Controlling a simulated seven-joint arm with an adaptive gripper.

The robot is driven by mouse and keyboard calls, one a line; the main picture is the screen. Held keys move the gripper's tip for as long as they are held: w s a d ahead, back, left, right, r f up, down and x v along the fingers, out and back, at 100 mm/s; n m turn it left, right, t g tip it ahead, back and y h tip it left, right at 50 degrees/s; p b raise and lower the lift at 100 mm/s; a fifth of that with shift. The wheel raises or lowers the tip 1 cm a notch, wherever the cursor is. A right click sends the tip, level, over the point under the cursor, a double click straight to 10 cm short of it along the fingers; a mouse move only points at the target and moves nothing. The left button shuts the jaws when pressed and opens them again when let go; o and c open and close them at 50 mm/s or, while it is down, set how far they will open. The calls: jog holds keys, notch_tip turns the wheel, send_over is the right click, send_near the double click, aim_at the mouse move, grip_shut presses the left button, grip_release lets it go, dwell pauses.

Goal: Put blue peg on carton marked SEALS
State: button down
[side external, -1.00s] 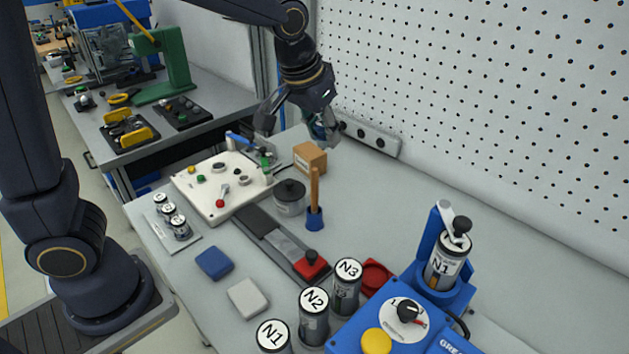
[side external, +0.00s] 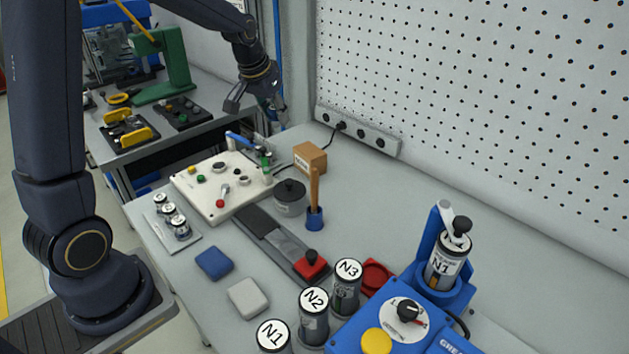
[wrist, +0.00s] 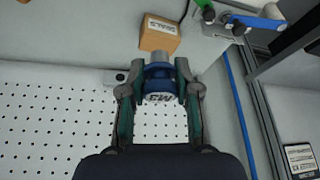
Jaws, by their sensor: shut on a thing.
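The carton marked SEALS (side external: 310,158) is a small brown box at the back of the bench, near the pegboard wall. My gripper (wrist: 161,82) is shut on the blue peg (wrist: 158,71), a short piece with a blue band, a grey end and a white marked face. In the side view my gripper (side external: 258,108) is above and left of the carton, apart from it. The peg cannot be made out there.
A white panel with knobs (side external: 215,187), a dark round pot (side external: 289,198) and a wooden handle in a blue holder (side external: 314,200) stand near the carton. A socket strip (side external: 358,132) is on the wall behind. Bench to the carton's right is clear.

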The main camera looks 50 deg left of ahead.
send_near(312, 147)
jog(key=shift+w+a+f, duration=0.1)
jog(key=shift+w+f, duration=0.75)
jog(key=shift+f, duration=0.15)
jog(key=shift+w+f, duration=0.2)
jog(key=shift+f, duration=0.05)
jog(key=shift+a+f, duration=0.1)
jog(key=shift+f, duration=1.4)
jog(key=shift+f, duration=0.2)
jog(key=c, duration=0.8)
grip_release()
